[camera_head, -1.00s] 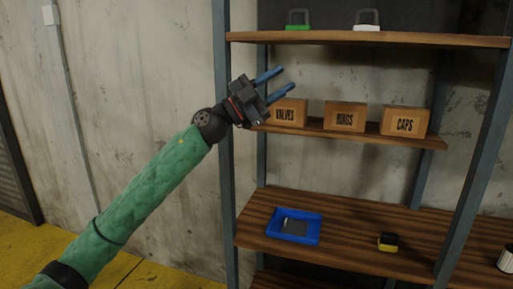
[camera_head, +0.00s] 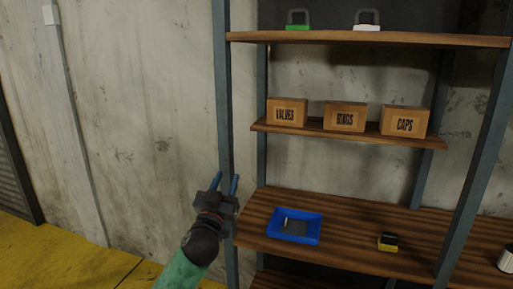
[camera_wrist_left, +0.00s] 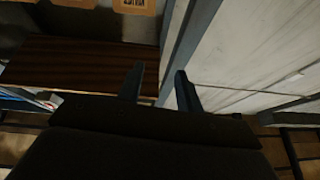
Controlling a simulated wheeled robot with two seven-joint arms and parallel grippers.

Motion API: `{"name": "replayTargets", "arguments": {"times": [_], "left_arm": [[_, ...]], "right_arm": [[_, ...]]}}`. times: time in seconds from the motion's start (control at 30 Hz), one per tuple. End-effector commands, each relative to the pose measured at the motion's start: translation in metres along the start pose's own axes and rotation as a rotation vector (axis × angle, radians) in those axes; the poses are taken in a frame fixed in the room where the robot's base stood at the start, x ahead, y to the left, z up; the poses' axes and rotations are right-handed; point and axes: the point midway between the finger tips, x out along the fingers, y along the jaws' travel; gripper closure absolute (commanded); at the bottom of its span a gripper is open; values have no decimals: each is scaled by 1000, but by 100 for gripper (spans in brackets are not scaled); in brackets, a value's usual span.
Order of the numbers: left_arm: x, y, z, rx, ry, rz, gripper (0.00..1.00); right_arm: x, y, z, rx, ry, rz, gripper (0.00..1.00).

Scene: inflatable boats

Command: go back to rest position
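My left gripper (camera_head: 226,184) is in the head view, low and left of centre, in front of the shelf's left post. Its two blue fingers point up and stand apart with nothing between them. In the left wrist view the gripper (camera_wrist_left: 160,82) also shows two separated fingers, with the post behind them. It is clear of the boxes and the tray. My right gripper is not in either view.
The shelf unit (camera_head: 350,40) holds boxes marked valves (camera_head: 287,112), rings (camera_head: 345,117) and caps (camera_head: 404,121). A blue tray (camera_head: 273,232) and a yellow-black item (camera_head: 388,242) sit on the lower board. Bare wall (camera_head: 150,120) lies left.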

Motion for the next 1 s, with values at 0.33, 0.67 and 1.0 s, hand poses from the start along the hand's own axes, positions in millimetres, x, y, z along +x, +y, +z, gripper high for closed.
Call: {"name": "replayTargets", "arguments": {"times": [0.33,0.67,1.0], "left_arm": [[-107,-29,103,-20,-375,-174,64],[-237,-39,179,-19,-769,-252,64],[-391,-31,222,-22,-1192,-237,64]], "right_arm": [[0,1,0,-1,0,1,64],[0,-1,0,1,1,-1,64],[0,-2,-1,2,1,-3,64]]}}
